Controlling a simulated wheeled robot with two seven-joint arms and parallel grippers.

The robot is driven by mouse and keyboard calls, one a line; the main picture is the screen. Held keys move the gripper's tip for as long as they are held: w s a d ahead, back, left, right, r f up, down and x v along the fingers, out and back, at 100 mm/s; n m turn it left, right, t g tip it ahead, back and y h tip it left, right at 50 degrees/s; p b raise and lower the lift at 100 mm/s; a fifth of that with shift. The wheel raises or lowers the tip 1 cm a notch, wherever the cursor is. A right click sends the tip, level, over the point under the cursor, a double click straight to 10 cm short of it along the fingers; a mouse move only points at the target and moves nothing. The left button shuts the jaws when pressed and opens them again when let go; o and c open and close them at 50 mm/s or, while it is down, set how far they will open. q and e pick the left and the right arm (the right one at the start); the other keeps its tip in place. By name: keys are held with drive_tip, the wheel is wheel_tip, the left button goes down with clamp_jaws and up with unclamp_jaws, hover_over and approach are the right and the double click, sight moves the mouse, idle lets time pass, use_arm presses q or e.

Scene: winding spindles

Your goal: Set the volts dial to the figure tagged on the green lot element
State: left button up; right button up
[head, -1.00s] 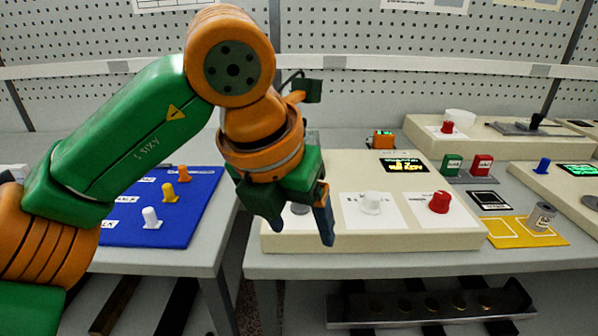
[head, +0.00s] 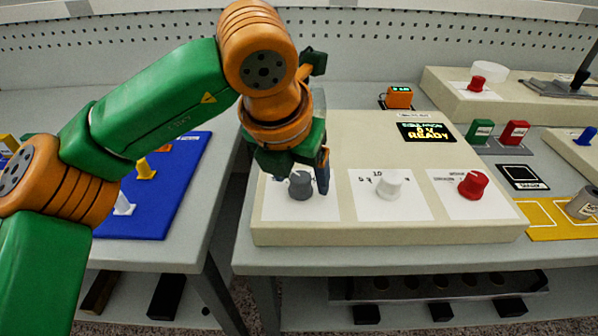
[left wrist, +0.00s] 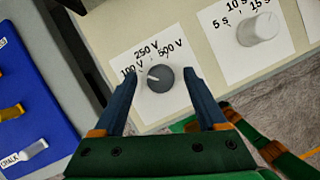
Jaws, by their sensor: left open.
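The volts dial is a round grey knob (head: 301,187) at the left end of the cream panel. In the left wrist view the dial (left wrist: 161,80) has marks 100 V, 250 V and 500 V around it. Its white pointer line is turned toward the 100 V side. My left gripper (head: 297,172) is open at the dial; in the left wrist view its fingers stand on either side of the knob, with gaps visible. A small green block (head: 480,132) stands right of the panel; I cannot tell if it is the lot element, and no figure is readable on it.
The cream panel (head: 345,130) also holds a white knob (head: 391,187) marked in seconds, a red knob (head: 473,185) and a display (head: 426,132) reading READY. A blue mat (head: 165,205) with pegs lies left, across a gap. A red block (head: 514,133) stands by the green one.

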use_arm(q)
drive_tip(key=shift+s+r, duration=0.1)
drive_tip(key=shift+s, duration=0.05)
drive_tip(key=shift+c, duration=1.4)
clamp_jaws()
